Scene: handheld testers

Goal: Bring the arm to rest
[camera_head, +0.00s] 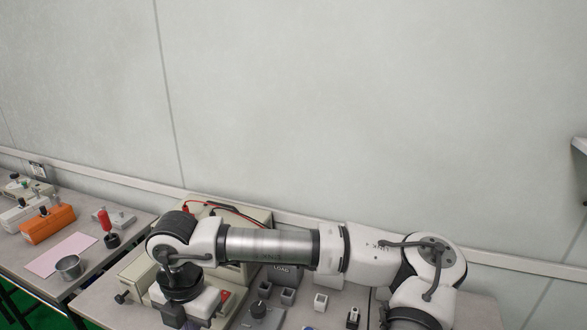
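My arm stretches across the front of the bench (340,291) from the lower right to the left. Its wrist bends down at the left end. My gripper (184,315) hangs below the wrist, low over the bench at the bottom edge of the head view. Its fingers are mostly hidden or cut off, so I cannot tell whether it is open or holds anything.
Behind my arm stands a beige instrument (258,215) with red and black leads. The left table holds an orange tester (48,224), a pink sheet (62,254), a metal cup (69,267) and a red-handled tool (105,220).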

